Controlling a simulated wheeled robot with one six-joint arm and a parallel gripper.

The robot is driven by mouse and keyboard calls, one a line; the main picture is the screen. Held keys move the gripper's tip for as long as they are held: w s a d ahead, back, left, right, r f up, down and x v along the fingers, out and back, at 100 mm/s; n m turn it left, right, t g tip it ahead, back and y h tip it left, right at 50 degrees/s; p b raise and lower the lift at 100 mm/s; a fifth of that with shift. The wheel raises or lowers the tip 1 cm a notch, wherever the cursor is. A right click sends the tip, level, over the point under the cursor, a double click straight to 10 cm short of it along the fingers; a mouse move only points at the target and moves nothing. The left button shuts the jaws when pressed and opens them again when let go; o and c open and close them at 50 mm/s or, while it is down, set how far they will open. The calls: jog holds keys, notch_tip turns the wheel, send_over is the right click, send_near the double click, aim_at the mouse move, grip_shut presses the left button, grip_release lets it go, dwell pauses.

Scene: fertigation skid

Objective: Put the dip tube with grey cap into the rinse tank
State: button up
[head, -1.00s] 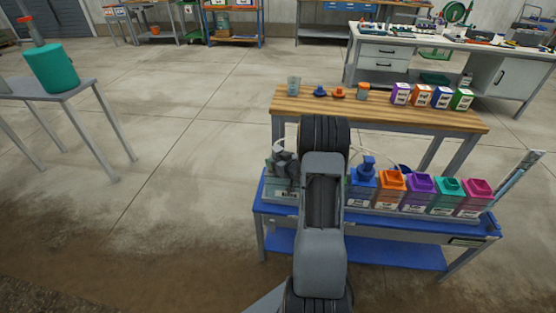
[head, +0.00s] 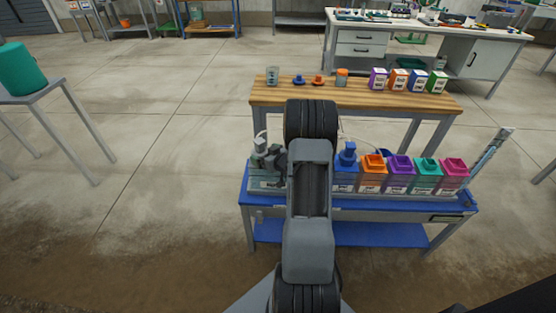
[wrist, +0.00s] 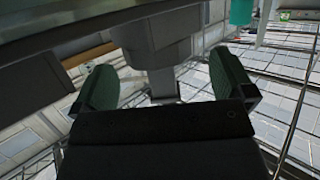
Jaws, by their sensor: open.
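My gripper (wrist: 165,88) shows in the wrist view with its two green-padded fingers apart. A grey body stands beyond and between them; I cannot tell what it is, and no grip on it shows. In the head view my arm hides much of the skid's middle, and I cannot make out the fingertips. I cannot pick out the dip tube with grey cap for certain. Several coloured tanks stand on the blue skid, among them an orange tank (head: 372,174) and a teal tank (head: 427,174). I cannot tell which is the rinse tank.
A grey fitting (head: 264,157) with a pale hose sits at the skid's left end. Behind is a wooden bench (head: 350,97) with a grey cup (head: 272,77), small caps and several labelled boxes. A teal drum (head: 22,70) stands on a table at left. The floor between is clear.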

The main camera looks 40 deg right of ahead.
jog(key=v, duration=1)
jog(key=shift+p, duration=0.35)
jog(key=shift+s+f, duration=0.1)
